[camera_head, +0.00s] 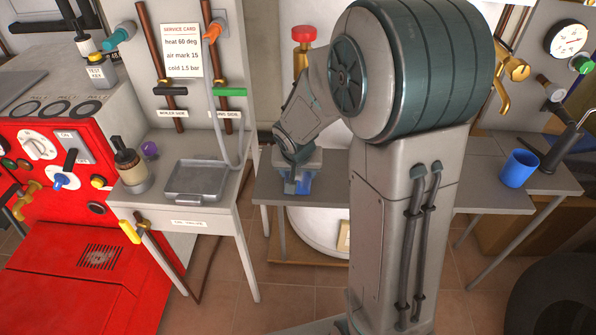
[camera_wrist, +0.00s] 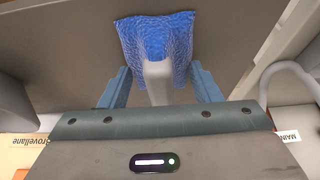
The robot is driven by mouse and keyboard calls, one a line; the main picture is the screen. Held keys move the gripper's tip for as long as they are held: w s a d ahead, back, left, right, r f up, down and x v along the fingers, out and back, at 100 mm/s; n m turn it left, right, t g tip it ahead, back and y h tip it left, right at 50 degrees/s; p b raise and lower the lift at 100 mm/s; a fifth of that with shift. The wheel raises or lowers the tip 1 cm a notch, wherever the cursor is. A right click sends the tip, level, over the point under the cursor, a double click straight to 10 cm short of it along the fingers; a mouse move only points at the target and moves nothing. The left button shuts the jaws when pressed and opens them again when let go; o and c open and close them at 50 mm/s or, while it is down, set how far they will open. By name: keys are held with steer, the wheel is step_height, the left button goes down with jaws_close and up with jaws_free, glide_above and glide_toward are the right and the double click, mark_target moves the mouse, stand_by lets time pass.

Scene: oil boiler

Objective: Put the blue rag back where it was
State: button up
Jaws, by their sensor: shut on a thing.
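The blue rag (camera_wrist: 185,28) is bunched at the tips of my gripper (camera_wrist: 160,75) in the wrist view, over a grey surface. In the head view, my gripper (camera_head: 297,180) points down at the middle grey bench (camera_head: 325,190), left of my arm's upright link. A little blue of the rag (camera_head: 304,184) shows at its fingers there. My gripper is shut on the rag. I cannot tell whether the rag touches the bench. Most of it is hidden by my gripper in the head view.
A side table at left holds a grey tray (camera_head: 197,195) and a brown-topped pot (camera_head: 130,165). A blue cup (camera_head: 519,168) stands on the right bench. A red-handled valve (camera_head: 303,38) rises behind my gripper. The red boiler (camera_head: 75,190) fills the left.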

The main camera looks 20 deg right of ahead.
steer(key=shift+f, duration=0.2)
steer(key=o, duration=1)
steer(key=shift+r, duration=0.15)
steer(key=shift+r, duration=0.1)
steer(key=shift+r, duration=0.2)
steer(key=p+v, duration=0.2)
steer(key=v, duration=0.9)
steer(key=s+n, duration=0.1)
steer(key=s, duration=0.4)
steer(key=s+r+n+g+y, duration=0.1)
steer(key=s, duration=0.5)
steer(key=s+d+n+g, duration=0.1)
steer(key=s, duration=0.4)
steer(key=shift+s+d+r+n+y, duration=0.1)
steer(key=shift+s+r+n+y, duration=0.2)
steer(key=shift+s+r, duration=0.1)
